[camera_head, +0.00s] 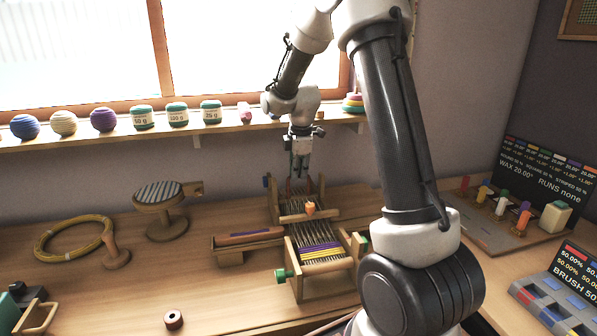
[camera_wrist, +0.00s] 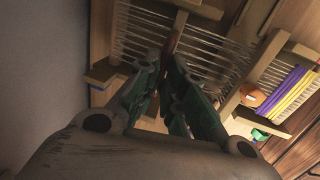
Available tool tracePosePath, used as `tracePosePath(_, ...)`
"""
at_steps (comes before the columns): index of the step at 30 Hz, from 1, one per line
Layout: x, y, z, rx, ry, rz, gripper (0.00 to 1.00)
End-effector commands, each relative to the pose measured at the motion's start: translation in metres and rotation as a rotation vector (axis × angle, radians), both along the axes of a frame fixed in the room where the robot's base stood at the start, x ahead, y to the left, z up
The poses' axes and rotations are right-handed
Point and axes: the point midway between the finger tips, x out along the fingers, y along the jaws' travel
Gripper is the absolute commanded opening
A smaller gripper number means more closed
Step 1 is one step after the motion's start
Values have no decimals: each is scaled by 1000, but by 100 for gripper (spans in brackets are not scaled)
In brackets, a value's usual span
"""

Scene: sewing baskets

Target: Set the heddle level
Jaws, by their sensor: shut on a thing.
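The wooden loom (camera_head: 337,266) stands on the table with pale warp threads and a yellow and purple woven band (camera_head: 322,252) near its front. A wooden crossbar (camera_head: 290,218) with an orange marker (camera_head: 310,208) spans the threads; the marker also shows in the wrist view (camera_wrist: 252,96). I cannot tell whether the bar is level. My gripper (camera_head: 299,174) points down at the loom's far end. In the wrist view my gripper (camera_wrist: 168,66) is shut on a slim reddish-brown handle (camera_wrist: 173,41) above the threads. The fingers partly hide its lower part.
A tray with a shuttle (camera_head: 246,237) sits left of the loom. A shelf (camera_head: 180,130) with yarn balls runs behind. Table between ring and loom is clear.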

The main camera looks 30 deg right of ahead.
Motion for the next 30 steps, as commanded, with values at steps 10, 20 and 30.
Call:
tracePosePath(10,0,0,26,0,-1,0,0)
tracePosePath(20,0,0,25,0,0,0,32)
tracePosePath(30,0,0,30,0,-1,0,32)
